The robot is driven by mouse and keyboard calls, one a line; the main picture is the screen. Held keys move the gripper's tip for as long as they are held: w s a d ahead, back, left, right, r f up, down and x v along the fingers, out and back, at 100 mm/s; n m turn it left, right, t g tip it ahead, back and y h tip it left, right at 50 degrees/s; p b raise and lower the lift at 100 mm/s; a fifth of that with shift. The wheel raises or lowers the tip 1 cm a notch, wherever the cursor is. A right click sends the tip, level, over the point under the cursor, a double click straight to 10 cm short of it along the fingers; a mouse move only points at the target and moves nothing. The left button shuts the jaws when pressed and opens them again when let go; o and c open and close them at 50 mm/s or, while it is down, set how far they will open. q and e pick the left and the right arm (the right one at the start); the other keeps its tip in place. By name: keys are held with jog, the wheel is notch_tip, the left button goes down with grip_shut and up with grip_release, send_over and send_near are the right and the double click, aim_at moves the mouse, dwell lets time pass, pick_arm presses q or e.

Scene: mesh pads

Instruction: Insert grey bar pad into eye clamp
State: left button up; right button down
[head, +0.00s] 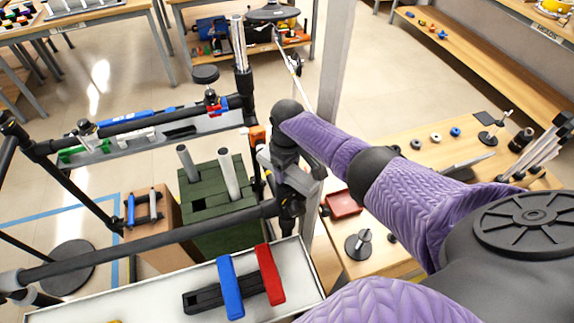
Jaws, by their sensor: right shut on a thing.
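My right gripper (283,172) hangs down beside the right end of the near black rail, below the purple-sleeved arm. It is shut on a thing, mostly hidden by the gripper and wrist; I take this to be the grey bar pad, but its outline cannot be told. Black clamp-like fittings (290,208) show at the rail's end, just below the gripper; I cannot tell whether one is the eye clamp, or whether the held thing touches it. My left gripper is not in view.
A green box (208,203) with upright grey bars stands left of the gripper. Blue (230,288) and red (269,275) pads sit in a black holder on the white tray (160,302). A wooden table (415,185) with small parts lies right. Black rails cross the left side.

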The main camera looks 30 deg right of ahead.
jog(key=shift+f, duration=0.4)
grip_release()
notch_tip(320, 180, up, 9)
jog(key=p, duration=0.3)
jog(key=shift+r, duration=0.5)
